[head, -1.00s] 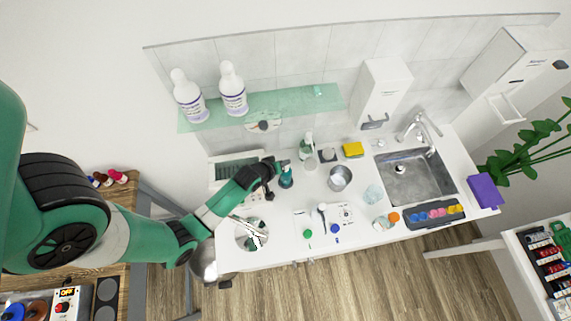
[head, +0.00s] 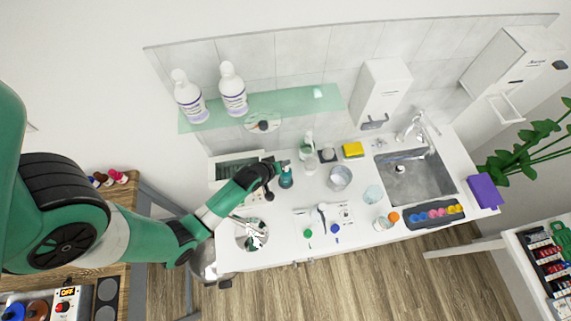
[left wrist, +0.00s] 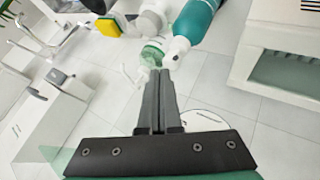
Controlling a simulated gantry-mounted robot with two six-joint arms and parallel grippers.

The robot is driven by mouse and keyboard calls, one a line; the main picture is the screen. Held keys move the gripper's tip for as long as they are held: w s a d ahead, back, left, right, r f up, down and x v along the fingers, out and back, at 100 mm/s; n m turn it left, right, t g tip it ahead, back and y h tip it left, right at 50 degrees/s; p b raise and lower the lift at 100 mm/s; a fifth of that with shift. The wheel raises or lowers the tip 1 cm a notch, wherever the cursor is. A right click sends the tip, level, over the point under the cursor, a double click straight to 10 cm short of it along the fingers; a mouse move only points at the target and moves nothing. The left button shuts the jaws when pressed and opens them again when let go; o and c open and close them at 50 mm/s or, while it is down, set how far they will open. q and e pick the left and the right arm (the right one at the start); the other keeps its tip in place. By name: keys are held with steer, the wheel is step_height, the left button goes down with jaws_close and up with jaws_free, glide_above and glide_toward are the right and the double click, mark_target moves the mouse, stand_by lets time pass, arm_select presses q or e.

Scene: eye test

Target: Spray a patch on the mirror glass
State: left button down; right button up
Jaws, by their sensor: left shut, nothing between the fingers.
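A shiny round disc (head: 241,243) with tool-like shapes on its face lies at the counter's left front. A pale round disc (head: 250,127) shows at the tiled wall below the glass shelf. I cannot tell which is the mirror glass. A teal bottle (head: 286,181) stands on the counter beside my left gripper (head: 277,166). It also shows in the left wrist view (left wrist: 194,22), past the fingertips, with a white top. A clear bottle with green (head: 308,143) stands behind it. In the left wrist view my left gripper (left wrist: 158,74) is shut and empty. My right gripper is not in view.
Two white bottles (head: 233,92) stand on the glass shelf (head: 285,102). A metal cup (head: 340,178), yellow sponge (head: 353,149) and sink (head: 420,180) lie to the right. A pale box-like thing (head: 222,171) is close behind my left arm. Small items occupy the counter's front.

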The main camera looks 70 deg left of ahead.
arm_select(q)
steer(key=shift+r+p, duration=0.4)
steer(key=shift+r, duration=0.3)
steer(key=shift+r, duration=0.1)
step_height(320, 180, up, 6)
steer(key=p, duration=0.4)
stand_by(0.5)
stand_by(1.6)
